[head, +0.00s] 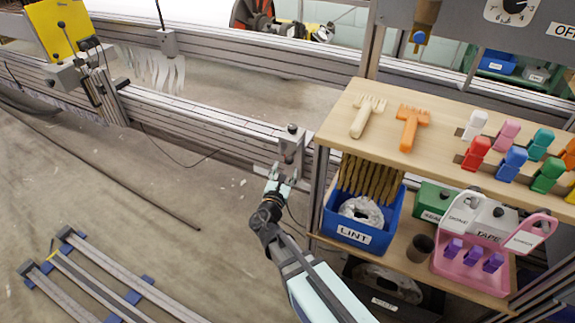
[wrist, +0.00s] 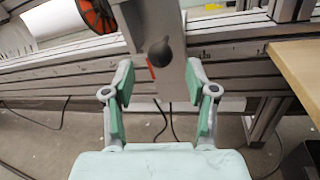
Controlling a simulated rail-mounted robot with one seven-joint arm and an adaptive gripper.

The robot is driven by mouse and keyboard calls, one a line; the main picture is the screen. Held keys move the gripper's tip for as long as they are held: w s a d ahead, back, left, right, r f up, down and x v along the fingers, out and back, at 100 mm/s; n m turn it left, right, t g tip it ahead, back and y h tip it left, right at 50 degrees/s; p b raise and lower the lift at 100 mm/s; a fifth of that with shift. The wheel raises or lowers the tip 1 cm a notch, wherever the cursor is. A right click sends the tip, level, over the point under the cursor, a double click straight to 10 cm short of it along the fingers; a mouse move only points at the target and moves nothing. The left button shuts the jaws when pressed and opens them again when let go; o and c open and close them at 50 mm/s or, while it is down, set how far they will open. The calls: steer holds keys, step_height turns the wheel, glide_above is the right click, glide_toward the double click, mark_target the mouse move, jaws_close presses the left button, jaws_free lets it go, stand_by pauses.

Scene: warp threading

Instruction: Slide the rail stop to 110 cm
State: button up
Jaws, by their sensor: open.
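The rail stop (head: 291,143) is a grey block with a dark round knob on top, mounted on the grey metal rail (head: 215,118). It also shows in the wrist view (wrist: 148,20), with its dark knob and a small red mark. My gripper (head: 282,174) is open just in front of the stop. In the wrist view, the green-padded fingers (wrist: 159,78) stand to either side of the stop's lower part, with a gap visible at each side. I cannot tell whether either finger touches it.
A wooden shelf (head: 375,143) with combs and coloured clips stands close to the right of the stop. A blue lint bin (head: 362,234) sits below. A yellow device (head: 60,30) is at the far left. A cable (head: 180,160) hangs below the rail. The rail left of the stop looks clear.

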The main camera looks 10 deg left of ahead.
steer(key=s, duration=0.7)
steer(key=shift+s+a, duration=0.4)
steer(key=shift+a, duration=0.1)
